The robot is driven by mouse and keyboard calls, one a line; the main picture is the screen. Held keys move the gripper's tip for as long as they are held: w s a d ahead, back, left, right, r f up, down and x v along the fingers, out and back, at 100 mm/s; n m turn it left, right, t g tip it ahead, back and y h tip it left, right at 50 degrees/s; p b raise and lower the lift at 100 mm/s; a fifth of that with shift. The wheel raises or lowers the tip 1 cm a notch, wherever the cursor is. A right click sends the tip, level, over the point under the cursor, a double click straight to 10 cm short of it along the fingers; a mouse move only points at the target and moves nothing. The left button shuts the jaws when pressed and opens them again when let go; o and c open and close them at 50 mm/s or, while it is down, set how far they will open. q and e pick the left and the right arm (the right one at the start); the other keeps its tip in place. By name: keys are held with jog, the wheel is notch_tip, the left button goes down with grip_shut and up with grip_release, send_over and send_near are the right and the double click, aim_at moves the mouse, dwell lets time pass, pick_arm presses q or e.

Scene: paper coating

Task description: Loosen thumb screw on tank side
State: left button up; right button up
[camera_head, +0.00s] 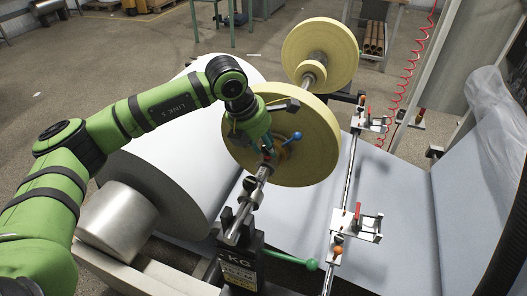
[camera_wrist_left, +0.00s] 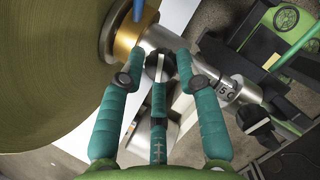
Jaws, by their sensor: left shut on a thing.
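My left gripper (camera_head: 262,150) is over the bare metal shaft (camera_head: 254,194), close to the near yellow roll (camera_head: 310,150). In the left wrist view, the three teal fingers of my left gripper (camera_wrist_left: 157,70) are shut around a small dark round screw head (camera_wrist_left: 158,66) with a pale bar across it. It sits at the side of the shaft (camera_wrist_left: 190,62), beside a brass collar (camera_wrist_left: 126,40). The gripper hides this screw in the head view. No tank can be made out for certain. My right gripper is in neither view.
A blue ball knob (camera_head: 296,136) is close to the gripper. A black stand marked KG (camera_head: 240,265) supports the shaft, with a green-knobbed lever (camera_head: 310,265) beside it. A large white paper roll (camera_head: 165,150) lies left. A rail with clamps (camera_head: 357,222) is right.

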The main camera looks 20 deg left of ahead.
pick_arm(q)
jog(key=n+b, duration=0.2)
jog(key=n+y+b, duration=0.1)
jog(key=n+b, duration=0.1)
jog(key=n+t+y+b, duration=0.1)
jog(key=n+b, duration=0.1)
jog(key=b, duration=0.1)
jog(key=shift+s+d+f, duration=0.1)
jog(key=shift+d+f, duration=0.1)
jog(key=shift+d, duration=0.2)
jog(key=n+y+b, duration=0.1)
jog(key=n+b, duration=0.1)
jog(key=n, duration=0.1)
jog(key=shift+d+n+y+b, duration=0.1)
jog(key=shift+n+y+b, duration=0.2)
jog(key=shift+r+n+y+b, duration=0.25)
jog(key=shift+n+b, duration=0.4)
jog(key=shift+n, duration=0.35)
jog(key=o, duration=1.1)
jog(key=v, duration=1.2)
jog(key=shift+w+d, duration=0.25)
jog(key=shift+w, duration=0.05)
